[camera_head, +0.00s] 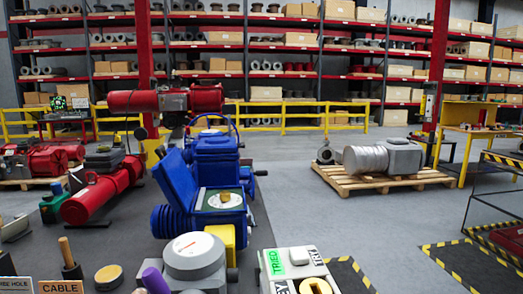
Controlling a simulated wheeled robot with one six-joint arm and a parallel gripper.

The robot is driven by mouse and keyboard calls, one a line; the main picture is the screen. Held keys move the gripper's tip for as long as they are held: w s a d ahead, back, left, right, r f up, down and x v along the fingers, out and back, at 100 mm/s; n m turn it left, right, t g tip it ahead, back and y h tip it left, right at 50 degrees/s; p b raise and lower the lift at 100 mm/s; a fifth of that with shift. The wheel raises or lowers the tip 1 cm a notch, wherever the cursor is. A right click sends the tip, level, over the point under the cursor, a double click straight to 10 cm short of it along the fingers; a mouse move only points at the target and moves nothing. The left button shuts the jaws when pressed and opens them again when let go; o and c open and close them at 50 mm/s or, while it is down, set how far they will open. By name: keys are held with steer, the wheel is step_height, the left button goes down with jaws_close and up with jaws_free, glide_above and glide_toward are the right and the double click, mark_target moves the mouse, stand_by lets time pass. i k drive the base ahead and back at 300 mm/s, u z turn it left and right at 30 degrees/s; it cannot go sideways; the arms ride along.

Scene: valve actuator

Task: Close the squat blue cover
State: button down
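The blue valve actuator (217,155) stands on the dark workbench in the middle of the picture. A squat blue cover (175,182) on its left side stands open, tilted up and leaning to the left. Beside the cover, the round green and white dial face (222,199) with a yellow knob at its centre is exposed. A blue handwheel shows at the back of the actuator. My gripper is not visible in this view.
A grey gauge housing (194,258) stands in front of the actuator, and a light control box (297,270) is at front right. Red actuators (103,188) stand to the left. A silver motor (366,159) lies on a pallet at right. Open floor lies beyond the bench.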

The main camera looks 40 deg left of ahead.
mark_target(172, 174)
steer(key=z, duration=1.3)
steer(key=k, duration=1.4)
steer(key=u, duration=1.15)
